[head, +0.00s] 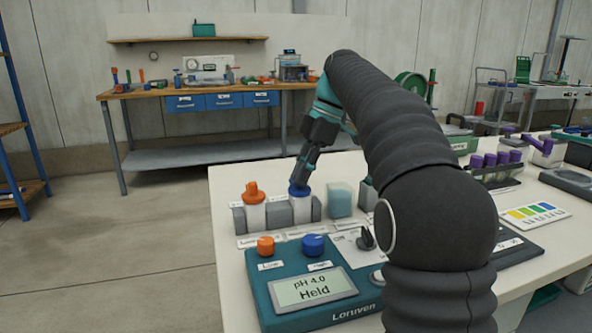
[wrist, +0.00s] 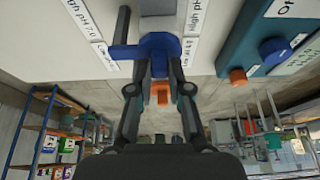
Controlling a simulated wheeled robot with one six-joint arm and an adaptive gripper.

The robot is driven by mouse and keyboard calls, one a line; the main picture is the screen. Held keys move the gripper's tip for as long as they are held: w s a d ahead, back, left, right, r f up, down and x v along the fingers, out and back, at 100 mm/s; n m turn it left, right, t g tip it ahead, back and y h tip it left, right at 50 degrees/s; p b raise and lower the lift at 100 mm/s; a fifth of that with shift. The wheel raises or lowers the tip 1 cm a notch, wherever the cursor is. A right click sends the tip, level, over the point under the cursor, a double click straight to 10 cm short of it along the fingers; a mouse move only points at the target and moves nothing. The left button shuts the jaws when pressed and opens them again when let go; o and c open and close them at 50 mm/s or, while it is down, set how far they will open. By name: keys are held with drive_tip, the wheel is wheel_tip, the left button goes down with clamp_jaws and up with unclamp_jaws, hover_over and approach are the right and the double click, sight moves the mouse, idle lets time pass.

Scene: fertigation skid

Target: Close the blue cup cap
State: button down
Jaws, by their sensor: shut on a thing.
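The blue cup cap (head: 299,191) sits on top of a white cup in a grey holder block (head: 304,210) near the front left of the white bench. In the wrist view the blue cap (wrist: 166,44) has a blue bar sticking out to the left. My gripper (head: 302,180) reaches down onto it from above. In the wrist view my gripper (wrist: 160,64) has one finger on each side of the cap, shut on it. The fingers hide part of the cap, and I cannot tell how far it is turned.
An orange-capped cup (head: 254,194) stands close left in the same block. In front is a teal meter (head: 314,290) reading "pH 4.0 Held", with orange and blue knobs. My arm hides part of the bench to the right.

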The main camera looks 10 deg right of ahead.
drive_tip(key=shift+r, duration=0.1)
idle(0.4)
drive_tip(key=c, duration=1.1)
unclamp_jaws()
drive_tip(key=shift+w+d+r, duration=0.15)
drive_tip(key=shift+d+r, duration=0.1)
drive_tip(key=shift+r, duration=0.3)
drive_tip(key=d, duration=0.4)
drive_tip(key=w+d, duration=0.1)
drive_tip(key=d, duration=0.3)
drive_tip(key=w+d, duration=0.1)
drive_tip(key=d, duration=0.2)
drive_tip(key=shift+d, duration=0.4)
